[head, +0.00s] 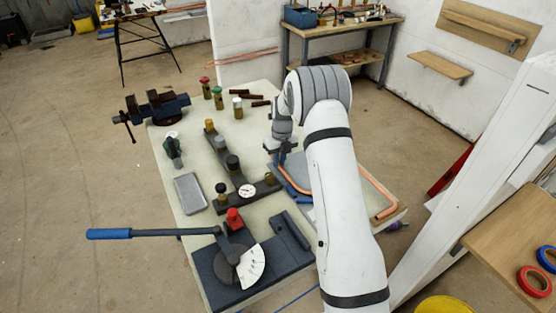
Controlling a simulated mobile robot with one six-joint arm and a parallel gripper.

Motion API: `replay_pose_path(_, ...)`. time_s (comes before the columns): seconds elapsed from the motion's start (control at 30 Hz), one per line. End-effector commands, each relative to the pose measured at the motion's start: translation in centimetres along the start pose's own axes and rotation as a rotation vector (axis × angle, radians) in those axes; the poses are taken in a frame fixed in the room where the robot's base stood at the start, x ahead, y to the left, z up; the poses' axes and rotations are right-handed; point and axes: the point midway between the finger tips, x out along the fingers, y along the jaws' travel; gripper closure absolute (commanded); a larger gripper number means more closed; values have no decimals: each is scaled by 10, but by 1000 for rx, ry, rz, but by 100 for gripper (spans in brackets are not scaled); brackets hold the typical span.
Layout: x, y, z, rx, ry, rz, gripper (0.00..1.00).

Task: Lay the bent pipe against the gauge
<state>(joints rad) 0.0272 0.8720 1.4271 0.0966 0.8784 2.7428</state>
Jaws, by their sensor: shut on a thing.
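The bent copper pipe (381,199) is at the right side of the bench, with its right end bending back near the bench edge. Its middle is hidden behind my arm, and its left part runs close under my gripper (281,158). My gripper points down and is shut on the pipe; the fingertips are small and partly hidden. The gauge (247,190), a dark angled fixture with upright pegs and a round white dial, lies on the bench left of my gripper. The pipe is apart from it.
A bender (238,262) with a long blue-handled lever (150,233) fills the bench front. A vice (157,107), a grey tray (190,193) and several coloured-top posts stand at the left and back. A white upright (470,165) rises at right.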

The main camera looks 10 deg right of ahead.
Motion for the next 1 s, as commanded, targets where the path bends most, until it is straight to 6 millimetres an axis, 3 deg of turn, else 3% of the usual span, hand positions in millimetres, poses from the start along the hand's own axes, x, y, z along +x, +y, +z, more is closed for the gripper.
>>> replay_pose_path(0.17, 0, 0, 0, 0, 0, 0, 100)
replay_pose_path(0.2, 0, 0, 0, 0, 0, 0, 87)
replay_pose_path(0.5, 0, 0, 0, 0, 0, 0, 62)
replay_pose_path(0.77, -2, 0, 0, -1, 0, 0, 62)
replay_pose_path(1.0, -33, 0, 1, -1, -4, -2, 62)
